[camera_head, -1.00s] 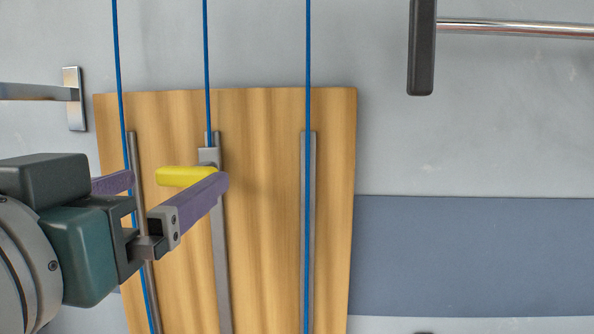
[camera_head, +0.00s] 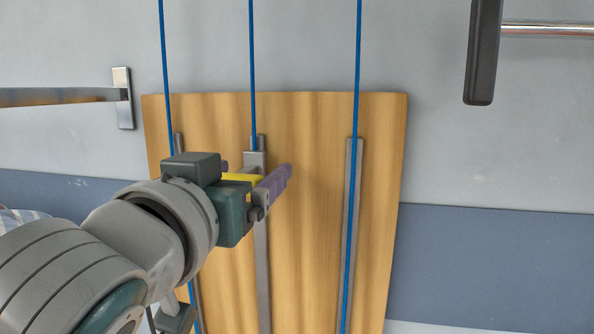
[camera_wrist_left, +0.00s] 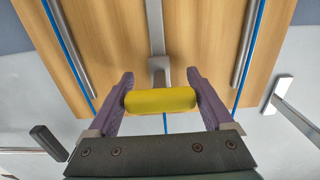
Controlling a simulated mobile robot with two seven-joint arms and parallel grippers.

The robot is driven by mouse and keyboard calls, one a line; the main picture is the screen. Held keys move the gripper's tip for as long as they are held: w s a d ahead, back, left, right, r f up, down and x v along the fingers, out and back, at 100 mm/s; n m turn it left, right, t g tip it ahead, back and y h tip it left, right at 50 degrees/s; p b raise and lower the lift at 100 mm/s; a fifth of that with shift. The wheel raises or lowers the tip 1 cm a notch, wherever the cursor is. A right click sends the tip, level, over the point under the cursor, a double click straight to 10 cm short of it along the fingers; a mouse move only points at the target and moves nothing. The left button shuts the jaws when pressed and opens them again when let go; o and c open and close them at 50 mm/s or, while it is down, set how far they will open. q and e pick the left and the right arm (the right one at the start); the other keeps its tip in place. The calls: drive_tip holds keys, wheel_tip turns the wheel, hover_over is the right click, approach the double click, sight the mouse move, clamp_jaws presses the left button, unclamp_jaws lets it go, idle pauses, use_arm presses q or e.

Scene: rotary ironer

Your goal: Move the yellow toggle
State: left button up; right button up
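The yellow toggle (camera_head: 240,178) is a short bar on a grey slider at the upper part of the middle rail on the wooden board. My left gripper (camera_head: 254,174) is at it, one purple finger at each end, and partly covers it in the head view. In the left wrist view, the toggle (camera_wrist_left: 160,100) lies crosswise between the two fingers, which look shut on its ends. The slider bracket (camera_wrist_left: 159,69) shows just beyond it. My right gripper is in neither view.
The wooden board (camera_head: 310,250) carries three upright grey rails with blue cords running over them. The right rail (camera_head: 350,200) stands clear of my gripper. A dark handle on a metal bar (camera_head: 484,50) is at the upper right. A metal bracket (camera_head: 123,98) is at the left.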

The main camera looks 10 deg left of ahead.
use_arm(q)
clamp_jaws()
idle(0.5)
